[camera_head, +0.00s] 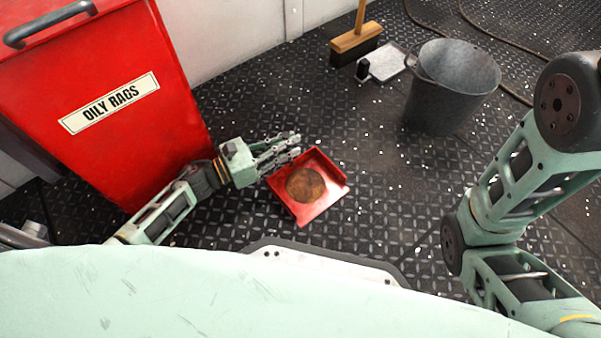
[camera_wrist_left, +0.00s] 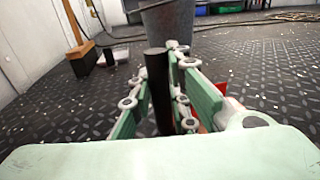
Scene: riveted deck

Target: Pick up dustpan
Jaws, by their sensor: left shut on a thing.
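A red dustpan (camera_head: 330,198) with a round brown patch or disc in its middle shows in the head view, right of my left gripper (camera_head: 285,150). I cannot tell whether it touches the deck. My left gripper is shut on the dustpan's dark handle, which the fingers mostly hide in the head view. In the left wrist view the black handle (camera_wrist_left: 157,85) stands between the fingers of my left gripper (camera_wrist_left: 162,100), and a bit of red pan (camera_wrist_left: 222,88) shows behind the right finger. My right arm is at the right; its gripper is out of view.
A red bin (camera_head: 110,130) labelled OILY RAGS stands at the left beside my left arm. A grey bucket (camera_head: 450,90), a broom (camera_head: 357,42) and a grey pan with a black part (camera_head: 385,63) are farther back. White bits litter the deck, which is otherwise clear around the dustpan.

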